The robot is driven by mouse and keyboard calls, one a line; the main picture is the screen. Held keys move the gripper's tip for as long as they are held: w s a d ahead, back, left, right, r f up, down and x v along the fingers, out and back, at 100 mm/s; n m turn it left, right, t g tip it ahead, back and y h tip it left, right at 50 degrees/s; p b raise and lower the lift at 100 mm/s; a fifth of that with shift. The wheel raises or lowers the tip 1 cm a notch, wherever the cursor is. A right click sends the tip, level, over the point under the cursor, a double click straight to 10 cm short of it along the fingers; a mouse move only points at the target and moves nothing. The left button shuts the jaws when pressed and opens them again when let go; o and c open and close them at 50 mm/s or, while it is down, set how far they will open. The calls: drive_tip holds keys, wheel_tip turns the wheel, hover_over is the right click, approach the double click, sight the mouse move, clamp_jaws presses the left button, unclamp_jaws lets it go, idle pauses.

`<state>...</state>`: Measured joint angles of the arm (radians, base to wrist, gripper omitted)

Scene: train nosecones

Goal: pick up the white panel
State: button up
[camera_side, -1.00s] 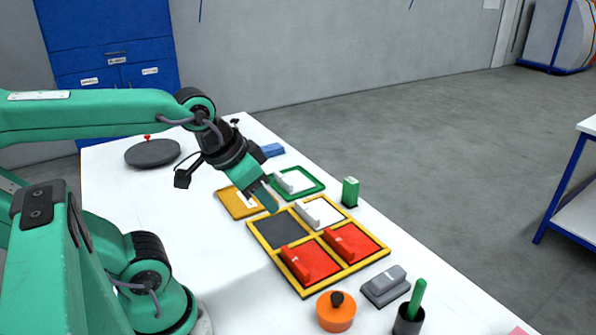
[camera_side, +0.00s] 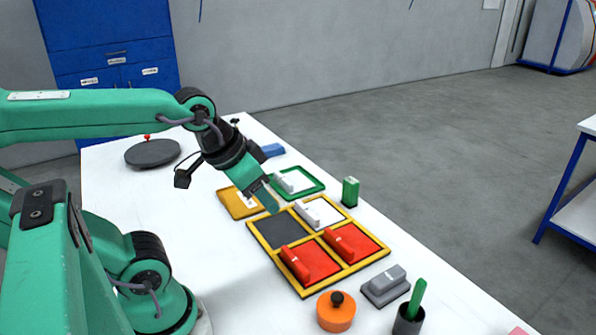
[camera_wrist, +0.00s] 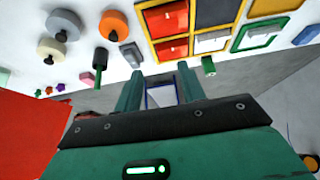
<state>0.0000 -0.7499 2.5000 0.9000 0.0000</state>
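A white panel (camera_side: 322,212) with a raised white handle lies in the back right compartment of a yellow-framed tray (camera_side: 292,289). It also shows in the wrist view (camera_wrist: 212,43). A second white panel (camera_side: 300,181) with a handle lies inside a green frame (camera_side: 317,190) behind the tray. My gripper (camera_side: 270,203) is above the tray's back corner, left of the white panel and apart from it. In the wrist view my gripper (camera_wrist: 159,90) has its two fingers spread with nothing between them.
Two red panels (camera_side: 357,245) and a dark grey square (camera_side: 283,230) fill the other compartments. A green block (camera_side: 350,191), a grey handled block (camera_side: 386,286), an orange lidded pot (camera_side: 337,312) and a dark cup (camera_side: 408,320) stand along the right side. The table's left part is mostly clear.

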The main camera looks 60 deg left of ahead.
drive_tip(key=shift+w, duration=0.1)
drive_tip(key=n+g, duration=0.6)
drive_tip(key=n, duration=1.2)
hover_over(308, 209)
drive_tip(key=f, duration=1.3)
drive_tip(key=shift+s+d+f, duration=0.2)
drive_tip(key=shift+d+f, duration=0.05)
drive_tip(key=shift+w+a+f, duration=0.1)
drive_tip(key=shift+a+f, duration=0.1)
drive_tip(key=shift+f, duration=0.1)
drive_tip(key=shift+f, duration=0.1)
drive_tip(key=shift+f, duration=1.2)
drive_tip(key=shift+f, duration=0.15)
